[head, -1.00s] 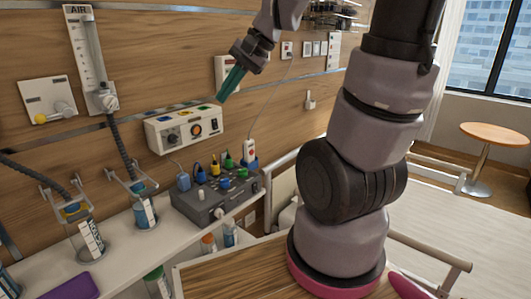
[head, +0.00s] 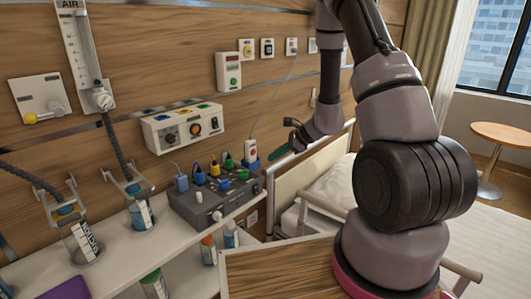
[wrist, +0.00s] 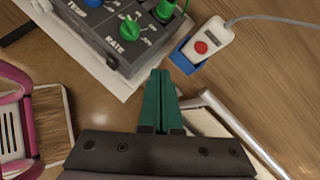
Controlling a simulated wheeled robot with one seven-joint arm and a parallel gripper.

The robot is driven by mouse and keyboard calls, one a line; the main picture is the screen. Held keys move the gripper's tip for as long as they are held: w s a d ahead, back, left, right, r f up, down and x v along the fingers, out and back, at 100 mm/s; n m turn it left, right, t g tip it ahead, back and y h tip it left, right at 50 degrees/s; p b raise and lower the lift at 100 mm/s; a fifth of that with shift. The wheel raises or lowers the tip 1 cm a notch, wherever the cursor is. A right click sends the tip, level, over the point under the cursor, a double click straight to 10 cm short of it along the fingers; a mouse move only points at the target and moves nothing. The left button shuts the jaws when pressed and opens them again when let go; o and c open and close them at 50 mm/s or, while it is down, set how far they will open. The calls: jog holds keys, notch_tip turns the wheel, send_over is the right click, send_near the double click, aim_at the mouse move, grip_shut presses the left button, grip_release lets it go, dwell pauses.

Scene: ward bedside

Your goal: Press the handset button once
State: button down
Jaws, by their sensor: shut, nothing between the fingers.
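The handset (head: 250,149) is white with a red button and a cord running up the wall. It stands in a blue holder at the right end of the grey device. In the wrist view the handset (wrist: 208,41) is at the upper right, with its red button (wrist: 201,47) facing the camera. My gripper (head: 272,158) is to the right of the handset in the head view. In the wrist view its green fingers (wrist: 160,75) are together, empty, below and left of the handset. A gap shows between the fingertips and the button in that view.
The grey device (head: 193,205) with knobs and coloured plugs sits on the white shelf (head: 112,250). A metal bed rail (wrist: 240,130) runs close to the right of my fingers. A pink-framed object (wrist: 18,110) is at the left of the wrist view.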

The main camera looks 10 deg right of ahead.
aim_at(253, 155)
jog(key=shift+w+d+f+m, duration=0.1)
jog(key=shift+d+f+m, duration=0.4)
jog(key=shift+d+f, duration=0.65)
jog(key=shift+a+f, duration=0.1)
jog(key=shift+a, duration=0.05)
jog(key=w+a, duration=0.5)
jog(key=w, duration=0.2)
jog(key=shift+w+a, duration=0.2)
jog(key=shift+w, duration=0.05)
dwell(1.3)
jog(key=shift+w+a, duration=0.15)
jog(key=shift+w, duration=0.05)
jog(key=shift+w+a, duration=0.25)
jog(key=shift+w, duration=0.15)
dwell(0.8)
jog(key=shift+s, duration=0.1)
jog(key=shift+s+d, duration=0.5)
jog(key=shift+s, duration=0.15)
